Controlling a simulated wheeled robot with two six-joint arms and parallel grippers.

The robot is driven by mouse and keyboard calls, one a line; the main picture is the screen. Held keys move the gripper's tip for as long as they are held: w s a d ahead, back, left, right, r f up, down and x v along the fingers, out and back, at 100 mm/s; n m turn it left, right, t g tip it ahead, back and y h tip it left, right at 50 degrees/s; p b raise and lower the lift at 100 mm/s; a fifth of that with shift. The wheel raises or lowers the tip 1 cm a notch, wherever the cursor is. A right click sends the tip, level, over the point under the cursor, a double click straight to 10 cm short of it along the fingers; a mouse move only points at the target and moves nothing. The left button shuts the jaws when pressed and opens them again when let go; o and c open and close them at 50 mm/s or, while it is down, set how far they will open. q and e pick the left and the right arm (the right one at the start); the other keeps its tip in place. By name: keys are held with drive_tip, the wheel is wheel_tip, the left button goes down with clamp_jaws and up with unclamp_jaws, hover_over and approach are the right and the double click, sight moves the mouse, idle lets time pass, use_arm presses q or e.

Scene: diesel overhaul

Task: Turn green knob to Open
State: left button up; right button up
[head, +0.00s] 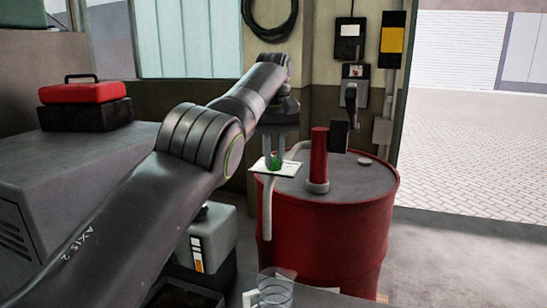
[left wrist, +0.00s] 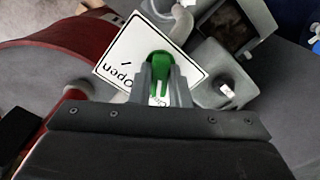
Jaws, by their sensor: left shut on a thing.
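The green knob (head: 275,162) sits on a white label plate (head: 290,169) beside the red drum's top. My left gripper (head: 274,155) reaches down over the plate, and its fingers are shut on the knob. In the left wrist view the knob (left wrist: 159,68) shows between the two grey fingers (left wrist: 160,80). The white plate (left wrist: 124,45) there carries the word "Open" with a mark on its left part. Other lettering is partly hidden behind the fingers and knob. My right gripper is not in view.
The red drum (head: 325,232) carries an upright red cylinder (head: 319,155), with a pale pipe (head: 267,208) at its left. A grey container (head: 210,238) stands left of the drum. A clear cup (head: 276,288) is at the bottom. Open floor lies right.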

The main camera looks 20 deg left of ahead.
use_arm(q)
drive_tip(key=m, duration=0.7)
drive_tip(key=shift+d, duration=0.15)
drive_tip(key=m, duration=0.4)
drive_tip(key=shift+d+m, duration=0.1)
drive_tip(key=shift+m, duration=0.2)
drive_tip(key=m, duration=0.3)
drive_tip(key=shift+m, duration=0.3)
drive_tip(key=o, duration=1.5)
wheel_tip(320, 180, up, 7)
drive_tip(key=p, duration=0.7)
drive_tip(key=shift+r, duration=0.1)
